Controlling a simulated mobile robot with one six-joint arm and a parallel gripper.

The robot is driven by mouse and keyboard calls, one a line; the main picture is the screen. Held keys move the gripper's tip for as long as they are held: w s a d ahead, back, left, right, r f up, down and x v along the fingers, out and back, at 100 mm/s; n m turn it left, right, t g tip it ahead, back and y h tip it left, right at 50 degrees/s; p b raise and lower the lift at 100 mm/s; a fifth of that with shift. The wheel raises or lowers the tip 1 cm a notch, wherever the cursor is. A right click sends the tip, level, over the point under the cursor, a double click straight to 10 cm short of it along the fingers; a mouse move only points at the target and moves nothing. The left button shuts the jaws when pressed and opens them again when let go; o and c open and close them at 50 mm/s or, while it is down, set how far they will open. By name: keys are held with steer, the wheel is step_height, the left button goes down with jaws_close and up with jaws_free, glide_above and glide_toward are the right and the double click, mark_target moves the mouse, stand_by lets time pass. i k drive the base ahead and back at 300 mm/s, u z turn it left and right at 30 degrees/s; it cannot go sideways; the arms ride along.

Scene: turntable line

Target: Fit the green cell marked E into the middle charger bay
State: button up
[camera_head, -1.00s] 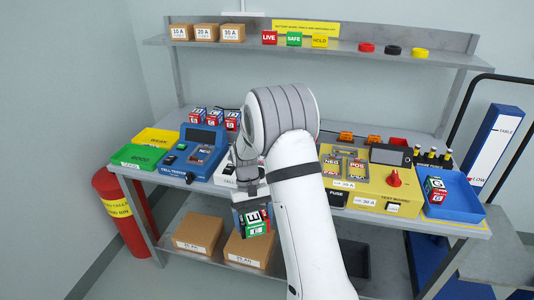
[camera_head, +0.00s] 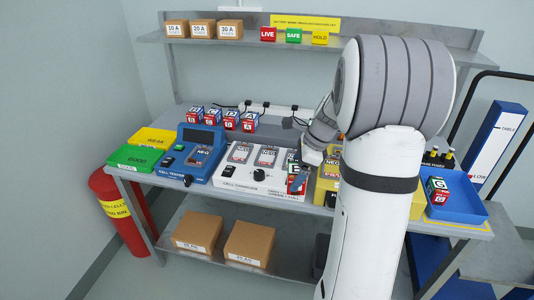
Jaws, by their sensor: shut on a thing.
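The white cell charger (camera_head: 228,184) stands on the bench, with its left bay (camera_head: 238,153) and middle bay (camera_head: 265,156) in view and looking empty. My gripper (camera_head: 303,164) is over the charger's right end. It is shut on the cell marked E (camera_head: 293,168), which shows a white letter face and red and blue parts; little of its green shows. The cell is right of the middle bay and covers the right bay area. I cannot tell whether it touches the charger. My arm hides part of the gripper.
Several cells (camera_head: 230,121) stand in a row behind the charger. The blue cell tester (camera_head: 200,160) is left of it, the yellow test board (camera_head: 327,185) right, partly behind my arm. A blue tray (camera_head: 465,204) holds a cell marked G (camera_head: 437,190).

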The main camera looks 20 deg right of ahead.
mark_target(246, 158)
steer(key=i, duration=0.85)
steer(key=u, duration=0.05)
